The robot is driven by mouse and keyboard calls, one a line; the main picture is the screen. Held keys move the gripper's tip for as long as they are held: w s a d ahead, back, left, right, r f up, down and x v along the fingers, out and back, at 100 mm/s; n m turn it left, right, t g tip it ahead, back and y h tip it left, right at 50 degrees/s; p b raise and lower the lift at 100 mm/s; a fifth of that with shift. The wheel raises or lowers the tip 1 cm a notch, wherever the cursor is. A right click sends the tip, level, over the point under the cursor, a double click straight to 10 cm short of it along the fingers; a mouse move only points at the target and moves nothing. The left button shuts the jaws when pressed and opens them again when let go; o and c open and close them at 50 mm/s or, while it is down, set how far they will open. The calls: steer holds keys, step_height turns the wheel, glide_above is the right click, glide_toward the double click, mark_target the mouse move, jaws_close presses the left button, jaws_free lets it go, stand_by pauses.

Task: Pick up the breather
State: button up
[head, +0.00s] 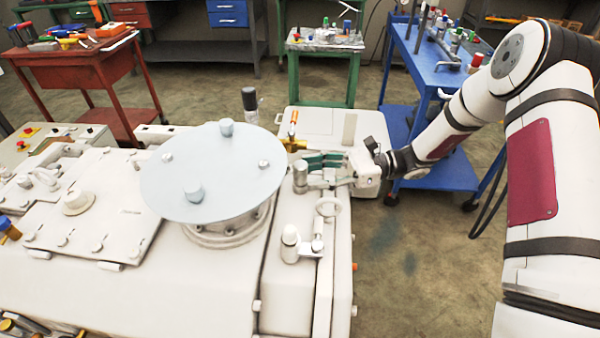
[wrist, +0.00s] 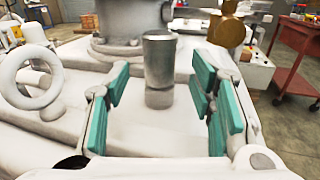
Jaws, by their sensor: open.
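The breather appears to be the small upright metal cylinder with a wider cap (wrist: 159,62) on the pale machine housing, in the middle of the wrist view. In the head view it shows as a short grey post (head: 300,174) at the machine's right edge. My gripper (head: 310,171) reaches in from the right at its height. In the wrist view its green-padded fingers (wrist: 161,90) are open, one on each side of the cylinder, with a visible gap on both sides. The cylinder stands upright on its base.
A ring-shaped eye (wrist: 30,82) stands left of the fingers. A brass fitting (wrist: 226,31) is close behind the right finger. A large round plate (head: 225,172) on a flanged port and a white-capped post (head: 290,243) stand nearby. A blue cart (head: 445,75) is behind my arm.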

mark_target(300, 173)
steer(key=x, duration=0.3)
steer(key=shift+s+a+r, duration=0.1)
steer(key=shift+a+r, duration=0.05)
steer(key=shift+a, duration=0.15)
jaws_close()
steer(key=shift+r, duration=0.15)
